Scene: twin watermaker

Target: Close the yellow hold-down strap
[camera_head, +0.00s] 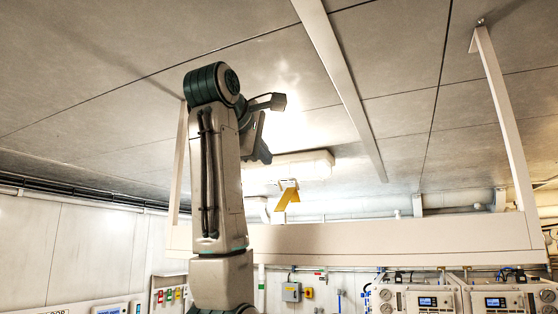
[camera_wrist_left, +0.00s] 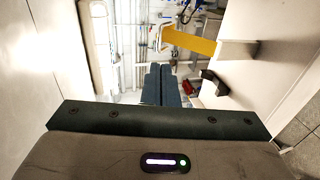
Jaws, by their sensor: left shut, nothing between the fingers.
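The yellow strap (camera_head: 286,199) hangs at a slant under a small white bracket, just above the long white overhead shelf. In the left wrist view the yellow strap (camera_wrist_left: 190,42) crosses the upper middle, its right end by a pale bar and its left end by a thin light-coloured loop. My left gripper (camera_head: 262,152) is raised, up and left of the strap in the head view. In the left wrist view its dark fingers (camera_wrist_left: 161,70) are together and empty, below the strap in the picture and apart from it. My right gripper is in neither view.
A long white shelf front (camera_head: 380,238) hangs from the ceiling on white posts (camera_head: 504,120). A white horizontal cylinder (camera_head: 305,165) is above the strap. Equipment panels (camera_head: 430,300) and a grey wall box (camera_head: 291,291) are below. Air around my left gripper looks free.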

